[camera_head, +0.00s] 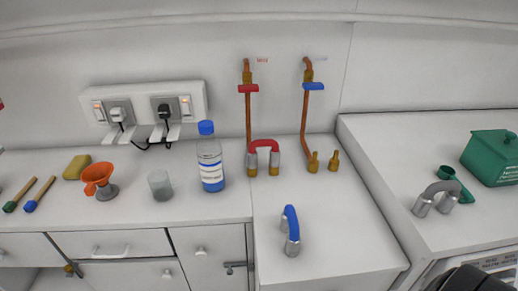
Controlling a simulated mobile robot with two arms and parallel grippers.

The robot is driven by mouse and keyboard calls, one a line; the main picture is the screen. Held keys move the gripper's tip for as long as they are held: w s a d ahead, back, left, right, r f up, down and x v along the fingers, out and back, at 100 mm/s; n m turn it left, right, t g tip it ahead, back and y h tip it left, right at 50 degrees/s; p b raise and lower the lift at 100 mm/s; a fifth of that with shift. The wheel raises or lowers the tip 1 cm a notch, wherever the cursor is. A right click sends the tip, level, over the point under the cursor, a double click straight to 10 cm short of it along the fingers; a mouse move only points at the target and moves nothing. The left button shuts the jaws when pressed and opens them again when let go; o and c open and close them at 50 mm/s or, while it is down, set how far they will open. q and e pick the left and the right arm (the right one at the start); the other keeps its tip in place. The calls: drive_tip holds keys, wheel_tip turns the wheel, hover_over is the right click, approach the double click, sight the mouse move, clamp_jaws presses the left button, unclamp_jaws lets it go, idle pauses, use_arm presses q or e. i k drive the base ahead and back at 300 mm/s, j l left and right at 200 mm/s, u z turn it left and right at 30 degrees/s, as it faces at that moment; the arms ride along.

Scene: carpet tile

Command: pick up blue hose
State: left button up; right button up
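The blue hose (291,222) is a short curved piece with grey metal ends. It lies on the lower white counter near its front, in the middle of the view, with nothing touching it. Behind it, a red hose (264,146) of the same shape is at the wall, by the foot of the copper pipe with the red handle. No gripper is near the blue hose. A black rounded part (470,280) at the bottom right corner looks like my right arm or gripper; no fingers can be made out. My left gripper is not in view.
Copper pipes with a red valve (248,88) and a blue valve (313,86) run up the wall. A blue-capped bottle (210,160) stands left of the blue hose. A grey hose (436,197) and green container (490,157) are right. The counter around the blue hose is clear.

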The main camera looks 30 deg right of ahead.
sight(289, 223)
drive_tip(key=l+z, duration=0.2)
drive_tip(key=z, duration=0.25)
drive_tip(key=k+l+z, duration=0.1)
drive_tip(key=l+z, duration=0.3)
drive_tip(key=j, duration=0.15)
